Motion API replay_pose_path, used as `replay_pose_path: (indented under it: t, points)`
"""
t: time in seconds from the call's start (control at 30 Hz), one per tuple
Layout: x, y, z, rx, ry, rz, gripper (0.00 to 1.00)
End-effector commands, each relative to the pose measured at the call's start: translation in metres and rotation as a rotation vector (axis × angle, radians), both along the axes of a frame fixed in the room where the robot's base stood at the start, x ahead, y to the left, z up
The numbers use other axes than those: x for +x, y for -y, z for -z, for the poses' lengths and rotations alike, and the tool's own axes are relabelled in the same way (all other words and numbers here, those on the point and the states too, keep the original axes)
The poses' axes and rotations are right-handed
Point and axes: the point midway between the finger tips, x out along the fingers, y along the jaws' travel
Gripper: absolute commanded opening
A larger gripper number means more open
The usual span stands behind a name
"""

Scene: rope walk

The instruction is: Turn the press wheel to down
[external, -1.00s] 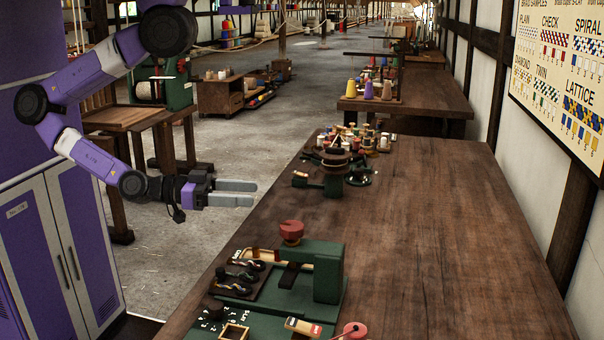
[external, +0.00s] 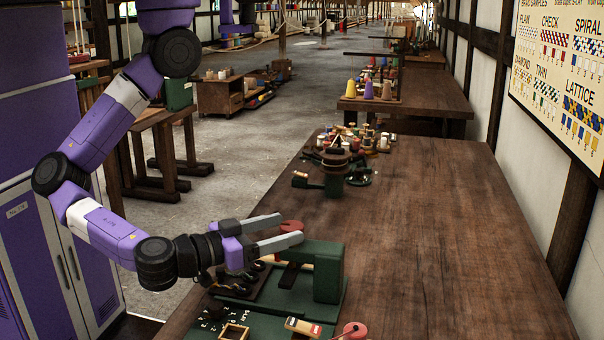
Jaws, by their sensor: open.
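The green press (external: 324,272) stands on the near left part of the workbench. A small red wheel or knob (external: 291,226) at its left shows between my fingertips. My gripper (external: 290,229) is open, with its two grey fingers pointing right. One finger lies behind the red wheel and the other in front, partly covering it. I cannot tell whether they touch it or how the wheel is turned. A second round red part (external: 355,330) sits at the lower edge; which one is the press wheel is not certain.
An open wooden box (external: 234,332) and a small red-and-cream block (external: 302,326) sit at the front. A green device (external: 335,180) and several spools (external: 372,140) stand farther back. The right side of the workbench (external: 430,250) is clear.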

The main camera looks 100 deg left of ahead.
Motion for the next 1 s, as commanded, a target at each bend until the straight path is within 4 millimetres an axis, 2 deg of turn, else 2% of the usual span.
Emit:
replay_pose_path:
  t: [0.1,0.33,0.73,0.77,1.0]
  points:
    - [0.014,-0.016,-0.003,0.004,0.004,-0.003,0.66]
    - [0.035,-0.036,-0.002,0.003,0.001,-0.001,0.66]
    - [0.042,-0.043,-0.001,0.001,0.001,0.000,0.66]
    - [0.042,-0.043,-0.001,0.001,0.001,0.000,0.64]
    - [0.042,-0.043,-0.001,0.001,0.001,0.000,0.17]
